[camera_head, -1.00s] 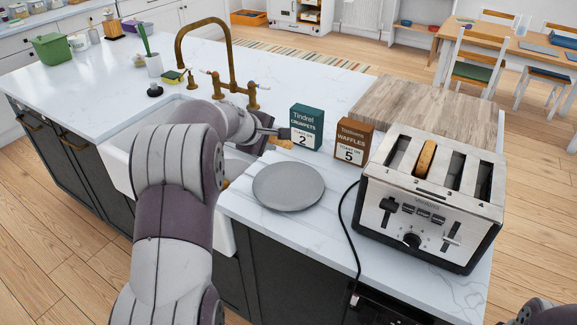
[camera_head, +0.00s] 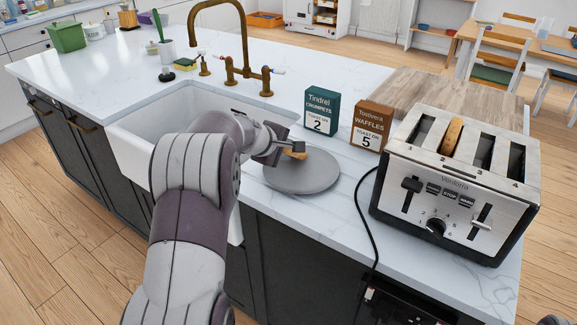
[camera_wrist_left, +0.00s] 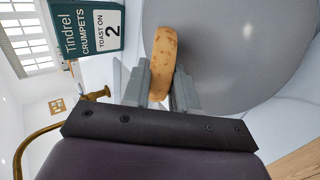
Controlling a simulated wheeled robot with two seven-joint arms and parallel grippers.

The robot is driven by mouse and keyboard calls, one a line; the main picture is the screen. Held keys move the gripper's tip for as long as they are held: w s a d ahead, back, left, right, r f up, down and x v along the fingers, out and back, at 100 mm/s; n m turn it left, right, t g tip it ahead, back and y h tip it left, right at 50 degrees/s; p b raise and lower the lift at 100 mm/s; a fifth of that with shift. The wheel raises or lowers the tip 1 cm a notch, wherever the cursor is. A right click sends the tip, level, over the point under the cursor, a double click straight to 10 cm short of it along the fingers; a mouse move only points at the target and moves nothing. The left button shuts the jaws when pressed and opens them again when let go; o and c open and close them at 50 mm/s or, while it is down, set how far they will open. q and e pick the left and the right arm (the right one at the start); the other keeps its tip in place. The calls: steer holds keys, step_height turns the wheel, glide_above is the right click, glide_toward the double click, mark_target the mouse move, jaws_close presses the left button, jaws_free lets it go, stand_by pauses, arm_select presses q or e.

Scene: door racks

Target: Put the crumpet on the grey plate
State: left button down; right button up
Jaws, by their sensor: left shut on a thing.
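My left gripper (camera_head: 290,148) is shut on the crumpet (camera_head: 297,155), at the upper left part of the grey plate (camera_head: 318,182) in the head view. In the left wrist view the crumpet (camera_wrist_left: 163,62) is golden brown, on edge between the two fingers of the gripper (camera_wrist_left: 160,88), with the grey plate (camera_wrist_left: 225,45) behind it. I cannot tell whether the crumpet touches the plate. Another browned item (camera_head: 452,136) stands in a toaster slot. My right gripper is not in view.
The toaster (camera_head: 455,185) stands right of the plate, its black cord running between them. A green crumpets box (camera_head: 321,110) and a brown waffles box (camera_head: 371,127) stand behind the plate. The sink (camera_head: 190,110) and brass tap (camera_head: 240,75) are to the left.

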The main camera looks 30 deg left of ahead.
arm_select(q)
steer(key=c, duration=1.1)
jaws_free()
steer(key=shift+o, duration=0.2)
steer(key=shift+s+r, duration=0.1)
steer(key=v, duration=0.7)
steer(key=shift+s+r+p, duration=0.25)
steer(key=shift+s+p, duration=0.05)
steer(key=shift+p, duration=0.15)
